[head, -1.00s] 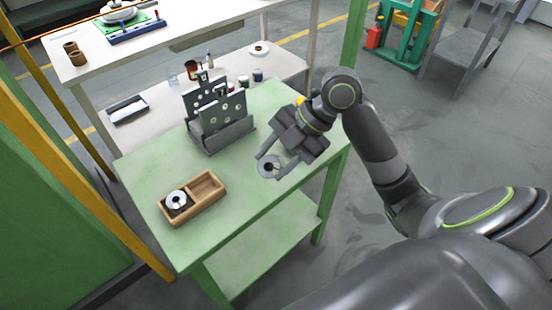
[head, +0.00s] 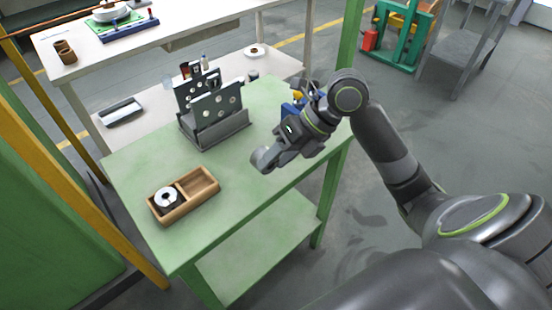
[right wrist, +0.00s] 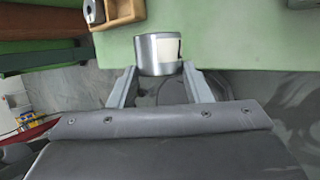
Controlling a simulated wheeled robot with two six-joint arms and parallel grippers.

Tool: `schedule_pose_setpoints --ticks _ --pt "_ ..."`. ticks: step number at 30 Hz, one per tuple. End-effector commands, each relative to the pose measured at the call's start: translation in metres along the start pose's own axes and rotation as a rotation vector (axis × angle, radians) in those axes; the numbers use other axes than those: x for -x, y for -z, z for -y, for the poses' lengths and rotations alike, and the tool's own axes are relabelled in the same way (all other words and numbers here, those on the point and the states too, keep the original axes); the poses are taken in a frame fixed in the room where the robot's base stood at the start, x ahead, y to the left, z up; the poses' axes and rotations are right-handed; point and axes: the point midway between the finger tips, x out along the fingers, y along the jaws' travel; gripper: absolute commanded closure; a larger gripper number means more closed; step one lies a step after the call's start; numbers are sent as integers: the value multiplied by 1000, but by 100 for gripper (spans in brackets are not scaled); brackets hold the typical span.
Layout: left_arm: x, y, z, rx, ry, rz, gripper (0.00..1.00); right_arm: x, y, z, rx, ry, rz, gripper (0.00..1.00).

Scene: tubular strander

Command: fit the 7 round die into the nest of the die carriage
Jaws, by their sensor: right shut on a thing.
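My right gripper (head: 264,160) is over the right front part of the green table, turned edge-on in the head view. In the right wrist view its two fingers (right wrist: 160,85) are shut on a round metal die (right wrist: 148,55) with a cream label on its side. I cannot read any number on it. Another round die (head: 165,197) sits in the left compartment of a wooden tray (head: 213,194). I cannot make out the die carriage or its nest for certain. My left gripper is out of view.
A grey rack (head: 218,130) with upright holed plates stands at the back of the green table (head: 150,150). A white bench (head: 190,38) behind holds a blue and green fixture (head: 125,28). The table is clear between tray and gripper.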

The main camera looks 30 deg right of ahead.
Motion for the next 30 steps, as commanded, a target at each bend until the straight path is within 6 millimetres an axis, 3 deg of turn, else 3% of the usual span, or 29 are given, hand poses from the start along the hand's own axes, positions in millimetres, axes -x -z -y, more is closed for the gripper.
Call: schedule_pose_setpoints --ticks 15,30 --pt "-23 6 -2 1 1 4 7 -31 11 22 12 -7 0 97" --pt "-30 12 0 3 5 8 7 -51 18 35 12 -6 0 97"
